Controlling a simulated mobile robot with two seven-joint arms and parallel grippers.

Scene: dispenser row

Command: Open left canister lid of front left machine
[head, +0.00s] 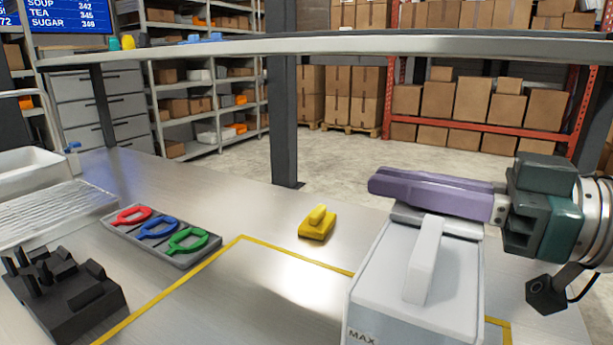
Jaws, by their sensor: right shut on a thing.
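A white canister (385,292) marked MAX stands at the lower right. Its lid (455,262) is white with a raised bar handle (424,262). My right gripper (385,185) comes in from the right, with its purple fingers close together across the far end of the lid. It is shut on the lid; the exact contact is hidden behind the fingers. I cannot tell whether the lid is raised. My left gripper is out of view. The rest of the machine is not clear in this view.
A yellow handled block (317,224) sits on the metal counter beyond a yellow line. A grey tray (178,258) holds red, blue and green handled tools. A black holder (62,300) stands at the lower left. A raised shelf (330,46) spans the back. The middle counter is clear.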

